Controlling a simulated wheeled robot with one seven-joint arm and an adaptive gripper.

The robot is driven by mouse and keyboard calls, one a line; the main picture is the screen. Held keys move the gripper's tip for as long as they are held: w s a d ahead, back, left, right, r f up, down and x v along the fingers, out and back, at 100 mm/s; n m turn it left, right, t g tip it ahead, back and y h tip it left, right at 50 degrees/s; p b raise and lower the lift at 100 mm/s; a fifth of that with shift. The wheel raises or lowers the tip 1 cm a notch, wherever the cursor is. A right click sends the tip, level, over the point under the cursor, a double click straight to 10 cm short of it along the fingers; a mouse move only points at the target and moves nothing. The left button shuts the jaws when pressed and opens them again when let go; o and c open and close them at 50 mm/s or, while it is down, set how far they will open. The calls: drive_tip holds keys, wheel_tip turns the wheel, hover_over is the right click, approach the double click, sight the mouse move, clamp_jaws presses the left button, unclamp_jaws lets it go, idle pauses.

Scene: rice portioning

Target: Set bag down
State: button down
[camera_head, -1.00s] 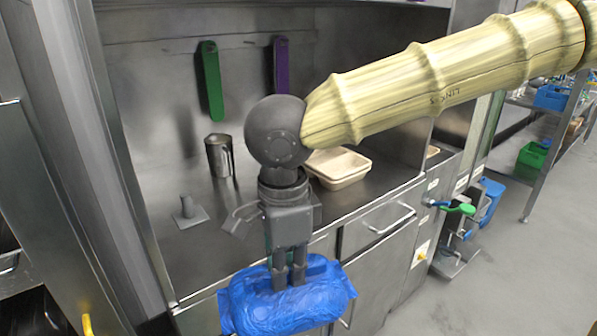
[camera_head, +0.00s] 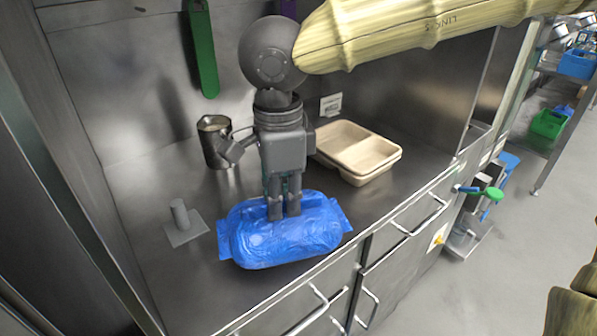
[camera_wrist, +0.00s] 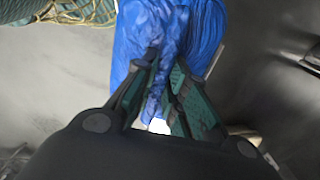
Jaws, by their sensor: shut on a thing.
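The blue bag (camera_head: 285,236) is at the front part of the steel counter (camera_head: 160,285) in the head view, lying lengthwise left to right. My gripper (camera_head: 284,212) points down and is shut on the bag's top near its middle. Whether the bag's underside touches the counter cannot be told. In the wrist view the blue bag (camera_wrist: 200,30) fills the upper middle, with folds pinched between the fingers of my gripper (camera_wrist: 165,90).
A metal jug (camera_head: 214,145) stands behind my gripper. Stacked beige trays (camera_head: 372,178) are at the right back. A grey plate with an upright post (camera_head: 184,230) is left of the bag. Green (camera_head: 203,60) and purple holders hang on the back wall.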

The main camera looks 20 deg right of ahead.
drive_tip(key=w+d+f, duration=0.1)
drive_tip(key=w, duration=0.2)
drive_tip(key=w+d+f, duration=0.2)
drive_tip(key=w, duration=0.2)
drive_tip(key=w+d+f, duration=0.1)
drive_tip(key=w+d, duration=0.1)
drive_tip(key=w, duration=0.2)
drive_tip(key=shift+d+f, duration=0.2)
drive_tip(key=shift+f, duration=0.1)
drive_tip(key=c, duration=1.6)
unclamp_jaws()
drive_tip(key=shift+f, duration=0.15)
drive_tip(key=shift+o, duration=0.8)
wheel_tip(320, 180, up, 8)
drive_tip(key=shift+s+f, duration=0.1)
drive_tip(key=shift+f, duration=0.05)
